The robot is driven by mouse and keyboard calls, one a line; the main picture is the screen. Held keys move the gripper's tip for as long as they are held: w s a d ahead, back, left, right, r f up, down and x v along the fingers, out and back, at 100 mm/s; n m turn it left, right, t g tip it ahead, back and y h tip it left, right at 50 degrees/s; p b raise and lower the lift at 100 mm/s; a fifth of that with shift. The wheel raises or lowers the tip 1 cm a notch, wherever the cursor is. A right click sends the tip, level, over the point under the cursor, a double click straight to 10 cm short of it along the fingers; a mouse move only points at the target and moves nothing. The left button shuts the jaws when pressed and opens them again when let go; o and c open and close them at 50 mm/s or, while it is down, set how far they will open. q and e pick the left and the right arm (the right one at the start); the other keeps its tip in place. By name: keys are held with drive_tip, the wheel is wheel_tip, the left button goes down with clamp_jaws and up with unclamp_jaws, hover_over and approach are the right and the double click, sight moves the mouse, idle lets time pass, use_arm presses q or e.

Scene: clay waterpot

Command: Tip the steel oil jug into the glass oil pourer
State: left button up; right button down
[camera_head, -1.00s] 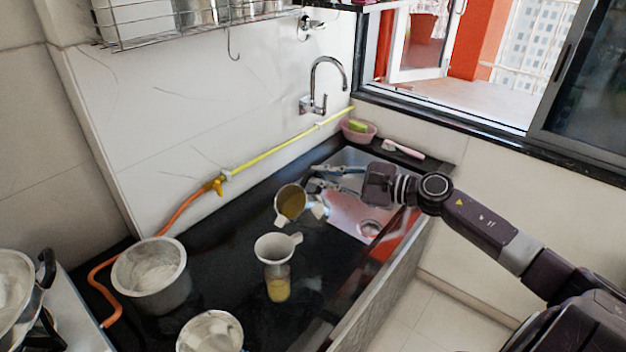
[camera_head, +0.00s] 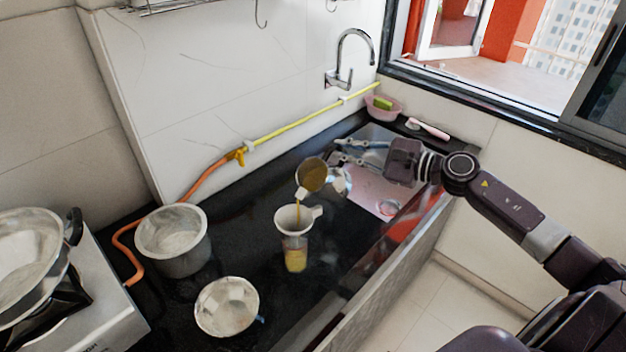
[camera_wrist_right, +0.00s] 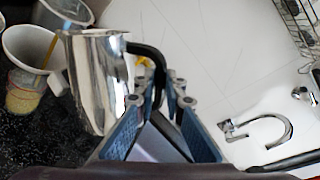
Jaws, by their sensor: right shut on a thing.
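The steel oil jug (camera_head: 311,176) is tilted toward the left in the head view, and a thin stream of yellow-brown oil falls from its lip into the white funnel (camera_head: 297,220). The funnel sits on top of the glass oil pourer (camera_head: 295,259), which stands upright on the counter with yellow oil in its lower part. My right gripper (camera_head: 343,163) is shut on the jug's dark handle. The right wrist view shows the shiny jug (camera_wrist_right: 98,85) beside the fingers, with the stream and funnel (camera_wrist_right: 28,50) at the left. My left gripper is not in view.
A deep steel pot (camera_head: 173,243) and a steel bowl (camera_head: 227,306) stand on the black counter left of the pourer. The sink (camera_head: 375,187) lies behind my right gripper. The stove (camera_head: 98,310) is at far left. An orange and yellow hose (camera_head: 300,126) runs along the wall.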

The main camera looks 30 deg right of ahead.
drive_tip(key=shift+r, duration=0.1)
drive_tip(key=shift+s+a+r+n+h+b, duration=0.1)
drive_tip(key=shift+a+r+n+h+b, duration=0.2)
drive_tip(key=shift+a+n+b, duration=0.25)
idle(2.5)
drive_tip(key=shift+s+a+r+n, duration=0.15)
drive_tip(key=shift+a+r+n, duration=0.1)
drive_tip(key=shift+a+n, duration=0.15)
idle(2.0)
drive_tip(key=shift+d, duration=0.1)
